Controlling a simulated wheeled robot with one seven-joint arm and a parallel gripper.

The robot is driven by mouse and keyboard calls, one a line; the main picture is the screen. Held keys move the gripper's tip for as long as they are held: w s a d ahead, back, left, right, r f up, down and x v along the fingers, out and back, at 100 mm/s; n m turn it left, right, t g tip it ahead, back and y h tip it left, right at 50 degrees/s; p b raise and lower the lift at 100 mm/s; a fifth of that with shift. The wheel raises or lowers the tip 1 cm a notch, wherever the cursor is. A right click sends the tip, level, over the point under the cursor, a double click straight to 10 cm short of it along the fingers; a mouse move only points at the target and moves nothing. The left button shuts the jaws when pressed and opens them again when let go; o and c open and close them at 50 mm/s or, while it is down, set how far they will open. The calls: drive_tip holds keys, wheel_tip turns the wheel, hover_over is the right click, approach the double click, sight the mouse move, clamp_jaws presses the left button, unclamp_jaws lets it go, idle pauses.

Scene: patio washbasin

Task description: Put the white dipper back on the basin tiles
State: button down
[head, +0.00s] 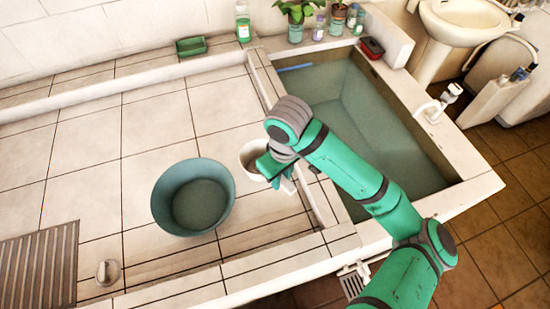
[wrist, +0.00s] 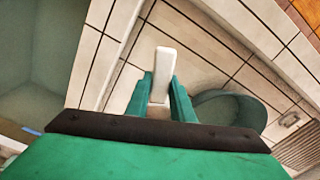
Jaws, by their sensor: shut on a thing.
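The white dipper (head: 249,158) is at my gripper (head: 275,172), over the pale basin tiles (head: 165,125) in the head view. Its round cup opens upward on the left of the gripper, partly hidden by it. In the wrist view, a white bar that looks like the dipper's handle (wrist: 164,58) stands between the two green fingers of my gripper (wrist: 167,88), which are shut on it. The cup is not clear in the wrist view. I cannot tell whether the dipper touches the tiles.
A blue-green tub (head: 195,197) stands just left of the dipper; it also shows in the wrist view (wrist: 232,106). A water-filled trough (head: 350,115) lies to the right behind a raised rim. A metal grate (head: 38,265) is at lower left. Tiles behind the tub are clear.

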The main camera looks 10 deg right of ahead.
drive_tip(key=w+f, duration=0.3)
drive_tip(key=f, duration=0.1)
drive_tip(key=w+d+f, duration=0.1)
drive_tip(key=w+f, duration=0.2)
drive_tip(key=w, duration=0.1)
drive_tip(key=w+d+f, duration=0.1)
drive_tip(key=w+f, duration=0.3)
drive_tip(key=shift+f, duration=0.3)
drive_tip(key=shift+w+a+f, duration=0.1)
drive_tip(key=shift+w, duration=0.05)
drive_tip(key=shift+a, duration=0.1)
drive_tip(key=c, duration=1.8)
unclamp_jaws()
drive_tip(key=shift+f, duration=0.1)
drive_tip(key=shift+o, duration=1.3)
drive_tip(key=shift+d, duration=0.2)
